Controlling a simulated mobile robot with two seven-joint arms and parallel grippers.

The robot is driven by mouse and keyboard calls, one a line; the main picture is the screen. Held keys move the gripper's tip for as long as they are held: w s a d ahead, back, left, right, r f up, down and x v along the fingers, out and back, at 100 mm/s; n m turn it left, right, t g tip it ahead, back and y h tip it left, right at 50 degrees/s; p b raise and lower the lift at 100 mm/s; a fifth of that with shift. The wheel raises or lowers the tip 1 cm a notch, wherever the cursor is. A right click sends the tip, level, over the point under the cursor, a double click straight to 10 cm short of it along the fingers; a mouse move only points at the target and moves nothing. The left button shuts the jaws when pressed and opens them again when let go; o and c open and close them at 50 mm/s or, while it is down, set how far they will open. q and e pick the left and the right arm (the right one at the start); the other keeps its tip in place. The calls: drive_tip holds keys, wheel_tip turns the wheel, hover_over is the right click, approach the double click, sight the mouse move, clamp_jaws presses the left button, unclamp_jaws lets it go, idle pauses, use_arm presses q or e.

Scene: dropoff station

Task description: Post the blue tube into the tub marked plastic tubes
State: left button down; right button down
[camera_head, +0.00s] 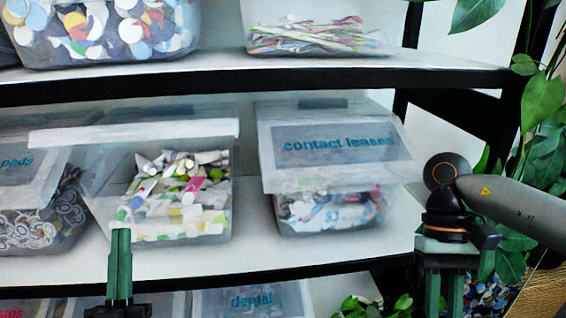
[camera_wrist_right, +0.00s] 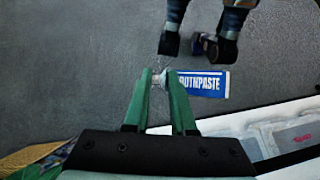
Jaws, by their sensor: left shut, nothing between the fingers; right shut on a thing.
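The blue tube (camera_wrist_right: 208,84) shows in the right wrist view, with white lettering that reads in part "OOTHPASTE". My right gripper (camera_wrist_right: 160,82) is shut on its pale left end, and the tube sticks out to the right past the fingers. In the head view my right gripper (camera_head: 443,290) is at the lower right, in front of the shelf; the tube cannot be made out there. A clear tub (camera_head: 185,238) full of mixed tubes stands on the middle shelf, with its front open; no label on it is readable. My left gripper (camera_head: 120,265) is shut and empty, low in front of this tub.
A tub labelled "contact lenses" (camera_head: 335,145) stands to the right on the same shelf, and one ending in "pods" (camera_head: 15,163) to the left. A "dental" tub (camera_head: 252,301) is below. The upper shelf edge (camera_head: 300,82) runs above. Leafy plants (camera_head: 540,110) are at the right.

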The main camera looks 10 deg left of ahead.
sight(124, 137)
use_arm(q)
drive_tip(key=p+x, duration=0.2)
drive_tip(key=x, duration=1.2)
drive_tip(key=shift+s+a+r, duration=0.1)
drive_tip(key=shift+s+r, duration=0.05)
drive_tip(key=shift+r, duration=0.05)
drive_tip(key=r+p, duration=0.1)
drive_tip(key=p, duration=0.2)
drive_tip(key=r+g+p, duration=0.1)
drive_tip(key=p, duration=0.3)
drive_tip(key=r+p, duration=0.1)
drive_tip(key=p, duration=0.2)
drive_tip(key=shift+w+a+r+g+p, duration=0.1)
drive_tip(key=shift+w+r+g+p, duration=0.2)
drive_tip(key=shift+w+g+p, duration=0.1)
drive_tip(key=shift+f, duration=0.1)
